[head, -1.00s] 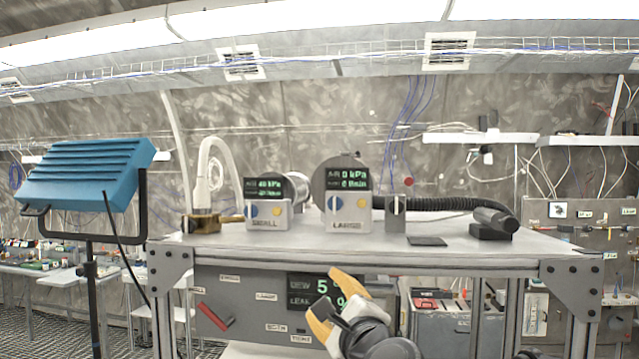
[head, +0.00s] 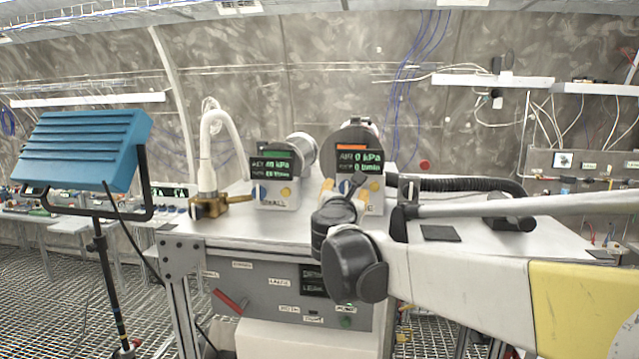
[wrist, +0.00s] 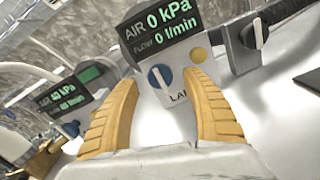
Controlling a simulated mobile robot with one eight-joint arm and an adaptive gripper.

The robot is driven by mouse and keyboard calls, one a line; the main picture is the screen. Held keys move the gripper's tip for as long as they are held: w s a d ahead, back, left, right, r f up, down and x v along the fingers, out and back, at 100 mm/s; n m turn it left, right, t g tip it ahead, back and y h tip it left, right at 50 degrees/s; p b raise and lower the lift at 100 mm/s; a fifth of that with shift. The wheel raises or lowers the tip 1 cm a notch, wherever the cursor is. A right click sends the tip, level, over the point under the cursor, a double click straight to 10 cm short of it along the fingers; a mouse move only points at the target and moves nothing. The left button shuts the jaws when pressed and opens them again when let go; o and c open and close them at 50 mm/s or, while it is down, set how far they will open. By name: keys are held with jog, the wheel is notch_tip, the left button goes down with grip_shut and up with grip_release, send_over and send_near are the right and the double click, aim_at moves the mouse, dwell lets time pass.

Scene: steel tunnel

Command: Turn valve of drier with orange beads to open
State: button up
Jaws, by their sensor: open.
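The unit labelled "LARGE" (head: 375,202) stands on the bench with a display (head: 360,161) reading 0 kPa. In the wrist view, its blue knob with a white handle (wrist: 160,78) lies between my open, empty fingers, apart from them as far as I can tell.
A brass fitting with a white hose (head: 208,205) stands at the bench's left. A black ribbed hose (head: 455,185) runs right behind my arm. A blue lamp (head: 85,150) on a stand is left of the bench. A red handle (head: 230,303) sits on the panel below.

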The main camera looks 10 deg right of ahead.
aim_at(347, 187)
jog(key=shift+x, duration=1.65)
jog(key=shift+c, duration=0.4)
jog(key=c, duration=1.1)
jog(key=shift+s, duration=0.1)
